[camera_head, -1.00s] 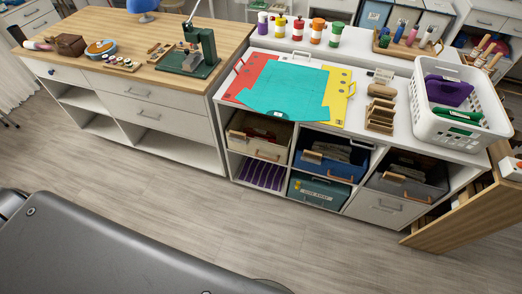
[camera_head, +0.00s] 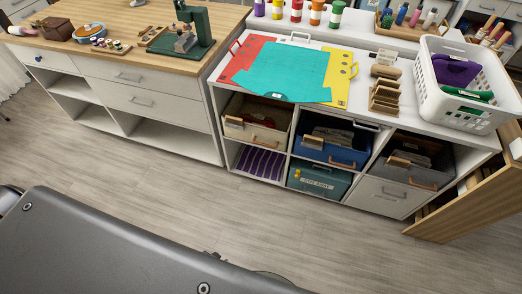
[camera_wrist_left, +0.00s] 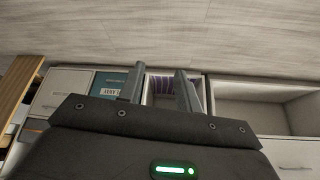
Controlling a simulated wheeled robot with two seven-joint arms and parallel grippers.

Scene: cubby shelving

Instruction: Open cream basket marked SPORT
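The cream basket (camera_head: 235,128) sits in the upper left cubby of the white shelf unit, with a wooden handle on its front. Its marking is too small to read. It does not show clearly in the left wrist view. My left gripper (camera_wrist_left: 159,76) is open, its two dark fingers apart with nothing between them. Beyond the fingers is the cubby with purple stripes (camera_wrist_left: 161,86), beside the teal labelled box (camera_wrist_left: 108,84). I cannot make out the left gripper's fingers in the head view. My right gripper is not in view.
A blue basket (camera_head: 345,155) and a grey basket (camera_head: 430,176) fill the cubbies to the right. The teal box (camera_head: 318,182) is below. Coloured folders (camera_head: 290,72) and a white crate (camera_head: 455,107) lie on top. A wooden panel (camera_head: 470,203) projects at right. Floor in front is clear.

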